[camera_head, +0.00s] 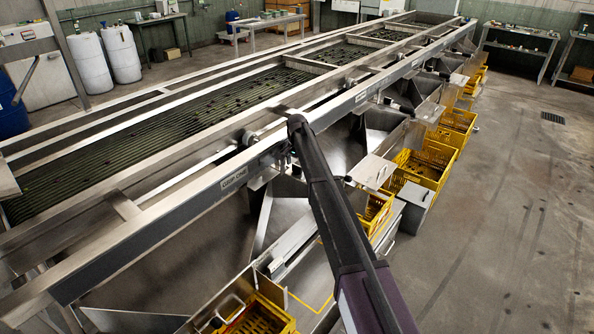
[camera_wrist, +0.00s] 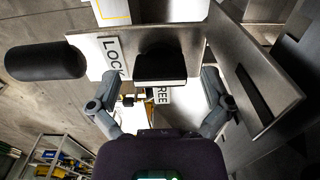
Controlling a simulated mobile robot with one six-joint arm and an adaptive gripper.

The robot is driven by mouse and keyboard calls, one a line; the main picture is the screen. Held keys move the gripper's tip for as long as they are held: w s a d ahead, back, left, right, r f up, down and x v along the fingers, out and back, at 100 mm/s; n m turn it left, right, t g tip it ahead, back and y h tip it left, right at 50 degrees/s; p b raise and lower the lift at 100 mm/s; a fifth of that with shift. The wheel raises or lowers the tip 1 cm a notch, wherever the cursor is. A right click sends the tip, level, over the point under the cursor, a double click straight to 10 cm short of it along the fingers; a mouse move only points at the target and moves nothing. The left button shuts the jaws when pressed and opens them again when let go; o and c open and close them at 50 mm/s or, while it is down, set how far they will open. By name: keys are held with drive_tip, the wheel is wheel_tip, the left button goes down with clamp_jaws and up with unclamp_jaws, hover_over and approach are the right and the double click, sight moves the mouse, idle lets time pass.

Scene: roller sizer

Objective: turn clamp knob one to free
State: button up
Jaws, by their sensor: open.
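In the wrist view, a dark block-shaped knob (camera_wrist: 160,65) stands in front of a pale plate marked LOCK (camera_wrist: 112,58) on its left. The label FREE (camera_wrist: 162,95) shows just below the knob, partly covered. My gripper (camera_wrist: 158,92) is open, one finger on each side of the knob's lower end, with a visible gap on both sides. I cannot tell which label the knob points to. In the head view, my arm reaches to the long metal machine beside the label reading GRID ONE (camera_head: 234,178); the knob and fingers cannot be made out there.
A black cylinder (camera_wrist: 45,62) lies left of the plate. A metal panel with a dark slot (camera_wrist: 255,95) stands close on the right. Yellow crates (camera_head: 425,165) and sloping metal chutes line the machine's side. The floor at the right is mostly clear.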

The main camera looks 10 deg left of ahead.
drive_tip(key=shift+f, duration=0.1)
drive_tip(key=shift+c, duration=0.2)
drive_tip(key=c, duration=1.1)
drive_tip(key=shift+n, duration=0.3)
drive_tip(key=n, duration=0.7)
drive_tip(key=shift+n, duration=0.4)
drive_tip(key=n, duration=0.9)
drive_tip(key=shift+n, duration=0.4)
